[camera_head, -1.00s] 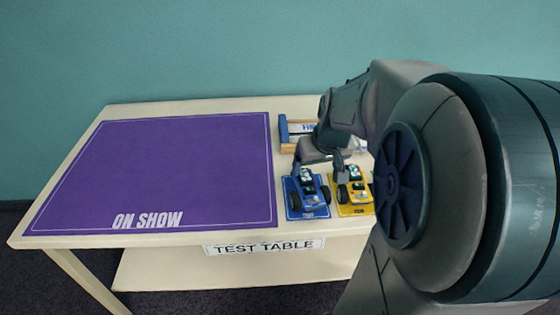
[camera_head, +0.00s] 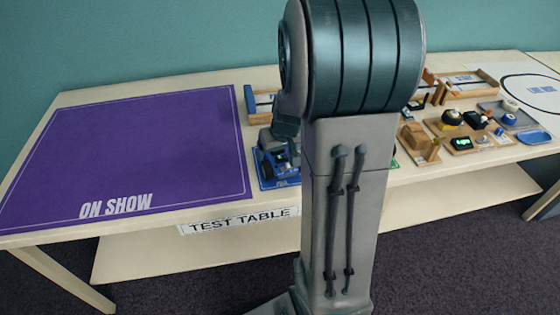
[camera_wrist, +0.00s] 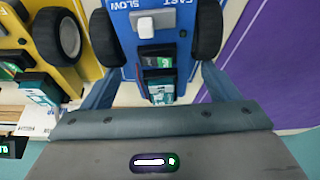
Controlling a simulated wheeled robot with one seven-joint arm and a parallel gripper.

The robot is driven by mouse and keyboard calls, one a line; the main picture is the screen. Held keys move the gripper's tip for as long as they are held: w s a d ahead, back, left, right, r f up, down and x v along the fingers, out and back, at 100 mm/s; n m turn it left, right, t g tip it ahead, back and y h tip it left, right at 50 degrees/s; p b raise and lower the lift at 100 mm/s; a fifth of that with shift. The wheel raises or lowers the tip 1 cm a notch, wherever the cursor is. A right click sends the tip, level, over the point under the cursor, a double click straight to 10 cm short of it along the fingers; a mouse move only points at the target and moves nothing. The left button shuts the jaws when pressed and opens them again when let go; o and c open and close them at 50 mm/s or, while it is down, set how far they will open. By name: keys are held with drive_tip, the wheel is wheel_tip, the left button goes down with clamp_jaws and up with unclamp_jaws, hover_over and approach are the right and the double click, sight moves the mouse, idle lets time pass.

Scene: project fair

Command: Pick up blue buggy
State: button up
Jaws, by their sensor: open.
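In the wrist view the blue buggy (camera_wrist: 150,55) shows from close above, with black wheels, a white switch and the words FAST and SLOW. My gripper (camera_wrist: 158,85) is open, one finger on each side of its narrow middle. I cannot tell whether the fingers touch it. In the head view my arm hides most of the gripper and part of the buggy.
A yellow buggy (camera_wrist: 45,55) stands close beside the blue one; my arm hides it in the head view. The purple ON SHOW mat (camera_head: 130,150) is empty.

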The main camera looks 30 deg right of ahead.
drive_tip(key=shift+w+f, duration=0.25)
drive_tip(key=shift+f, duration=0.4)
drive_tip(key=c, duration=0.9)
drive_tip(key=shift+r, duration=0.15)
